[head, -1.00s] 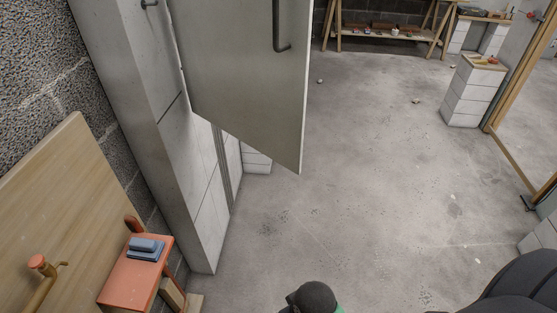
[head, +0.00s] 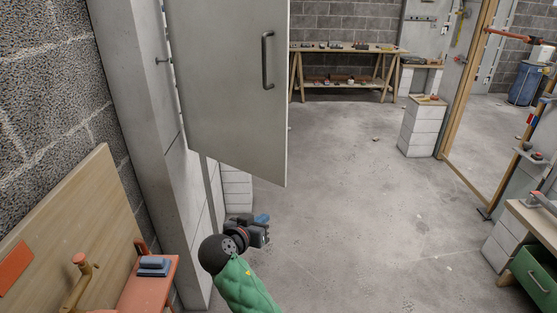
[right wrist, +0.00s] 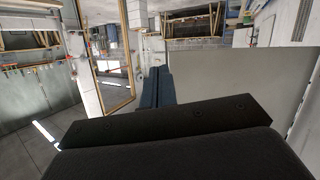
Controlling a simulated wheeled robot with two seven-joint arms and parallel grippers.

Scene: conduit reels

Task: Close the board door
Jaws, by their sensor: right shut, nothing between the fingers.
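The board door (head: 228,110) is a grey panel standing open, swung out from the tall pale board housing (head: 140,110) at the left of the head view. A dark bar handle (head: 267,60) is fixed to its face near the free edge. My right gripper (head: 262,222), on a green and black arm, is shut and empty, low in front of the door's bottom edge and apart from it in the picture. In the right wrist view its blue fingers (right wrist: 156,88) show beside a grey panel (right wrist: 240,95), probably the door. My left gripper is not in view.
An orange stand (head: 150,285) with a blue-grey item and a leaning wooden board (head: 75,230) are at lower left. A block pillar (head: 420,130) and a workbench (head: 345,50) stand farther back. A green drawer (head: 535,280) is at lower right. The middle floor is clear.

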